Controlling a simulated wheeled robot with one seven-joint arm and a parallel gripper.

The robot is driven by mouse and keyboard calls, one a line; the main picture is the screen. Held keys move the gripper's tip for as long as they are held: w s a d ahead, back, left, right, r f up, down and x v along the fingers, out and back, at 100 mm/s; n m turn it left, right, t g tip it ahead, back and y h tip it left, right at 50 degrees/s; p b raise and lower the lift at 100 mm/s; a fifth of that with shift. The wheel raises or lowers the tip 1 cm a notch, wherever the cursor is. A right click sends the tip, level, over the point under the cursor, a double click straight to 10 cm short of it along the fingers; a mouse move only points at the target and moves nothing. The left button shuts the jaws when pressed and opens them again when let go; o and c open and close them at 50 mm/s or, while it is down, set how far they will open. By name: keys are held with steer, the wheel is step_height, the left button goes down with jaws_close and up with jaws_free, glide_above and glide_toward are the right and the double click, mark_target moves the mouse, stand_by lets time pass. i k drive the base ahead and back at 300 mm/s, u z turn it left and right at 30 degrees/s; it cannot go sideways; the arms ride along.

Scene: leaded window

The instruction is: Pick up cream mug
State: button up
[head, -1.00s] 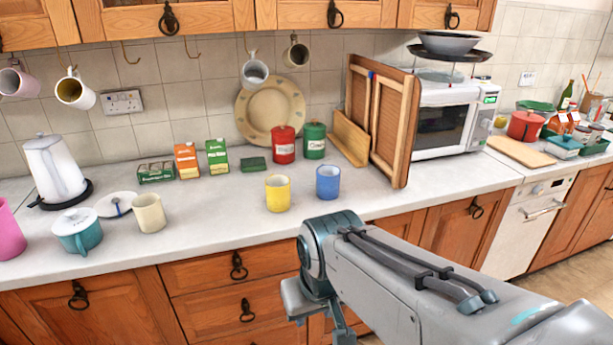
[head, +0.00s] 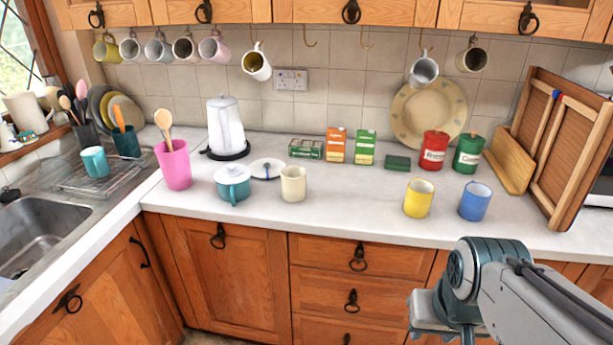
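A yellow mug (head: 418,198) and a blue mug (head: 475,201) stand farther right on the counter (head: 350,215). A pink utensil holder (head: 174,165) and white kettle (head: 226,127) are to the left. Mugs hang above at the back. The counter between the cream and yellow mugs is clear.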

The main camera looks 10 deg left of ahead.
mark_target(295, 181)
steer(key=k, duration=0.65)
steer(key=u, duration=0.7)
steer(key=i, duration=1.3)
steer(key=u, duration=0.35)
